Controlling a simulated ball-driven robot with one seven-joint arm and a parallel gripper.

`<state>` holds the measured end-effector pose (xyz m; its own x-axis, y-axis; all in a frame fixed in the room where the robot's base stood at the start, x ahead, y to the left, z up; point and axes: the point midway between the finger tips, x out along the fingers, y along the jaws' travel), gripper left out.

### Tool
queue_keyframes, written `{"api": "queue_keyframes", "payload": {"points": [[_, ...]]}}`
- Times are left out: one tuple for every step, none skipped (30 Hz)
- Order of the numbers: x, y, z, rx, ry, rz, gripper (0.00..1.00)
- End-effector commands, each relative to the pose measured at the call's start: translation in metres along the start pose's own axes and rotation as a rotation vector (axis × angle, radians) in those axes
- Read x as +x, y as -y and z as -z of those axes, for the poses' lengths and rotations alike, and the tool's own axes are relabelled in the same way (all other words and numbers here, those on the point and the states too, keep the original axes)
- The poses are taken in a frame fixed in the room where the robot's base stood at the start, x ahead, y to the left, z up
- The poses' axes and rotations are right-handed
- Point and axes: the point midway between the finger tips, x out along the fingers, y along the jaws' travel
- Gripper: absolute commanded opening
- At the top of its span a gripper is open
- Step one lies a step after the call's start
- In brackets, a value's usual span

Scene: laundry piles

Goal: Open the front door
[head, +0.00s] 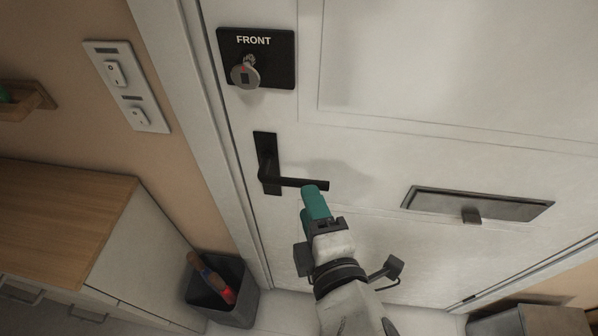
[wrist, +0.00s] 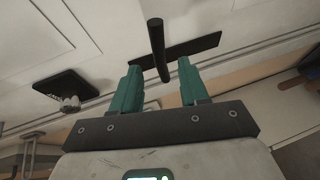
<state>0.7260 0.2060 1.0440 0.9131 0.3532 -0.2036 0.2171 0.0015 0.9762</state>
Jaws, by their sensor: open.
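The front door (head: 410,85) is white and looks closed in its frame. Its black lever handle (head: 295,182) sticks out to the right from an upright backplate and looks level. Above it is a black lock plate (head: 283,70) marked FRONT, with a key (head: 245,75) in it. My gripper (head: 312,189) has teal fingers and is at the free end of the lever, from below. In the wrist view the fingers are apart and the lever (wrist: 156,35) runs between them, with gaps showing on both sides. My gripper (wrist: 159,64) holds nothing.
A metal flap with a knob (head: 475,203) is on the door to the right. A light switch panel (head: 127,85) is on the wall at left. A wood-topped cabinet (head: 60,220) and a dark bin (head: 240,300) stand at lower left. A grey box (head: 500,322) is at lower right.

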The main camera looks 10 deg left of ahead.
Motion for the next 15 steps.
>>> {"api": "queue_keyframes", "payload": {"points": [[0.009, -0.002, 0.001, 0.001, 0.000, -0.001, 0.44], [0.015, -0.002, 0.001, 0.001, 0.001, -0.002, 0.44], [0.022, -0.002, 0.000, 0.002, 0.001, -0.001, 0.44], [0.028, -0.002, 0.000, 0.003, 0.001, 0.000, 0.44], [0.034, -0.002, 0.000, 0.004, 0.001, 0.000, 0.44], [0.041, -0.002, 0.000, 0.003, 0.002, -0.001, 0.44], [0.046, -0.002, 0.000, 0.003, 0.002, 0.000, 0.44], [0.051, -0.002, 0.000, 0.003, 0.002, 0.001, 0.44], [0.058, -0.002, 0.000, 0.004, 0.002, 0.001, 0.44], [0.062, -0.002, 0.000, 0.005, 0.001, 0.000, 0.44], [0.066, -0.001, 0.000, 0.004, 0.001, 0.001, 0.44], [0.071, -0.001, 0.000, 0.004, 0.001, 0.001, 0.44], [0.074, -0.001, 0.000, 0.003, 0.002, 0.001, 0.44], [0.077, -0.001, 0.000, 0.003, 0.002, 0.002, 0.44], [0.080, -0.001, -0.001, 0.003, 0.002, 0.001, 0.44]]}}
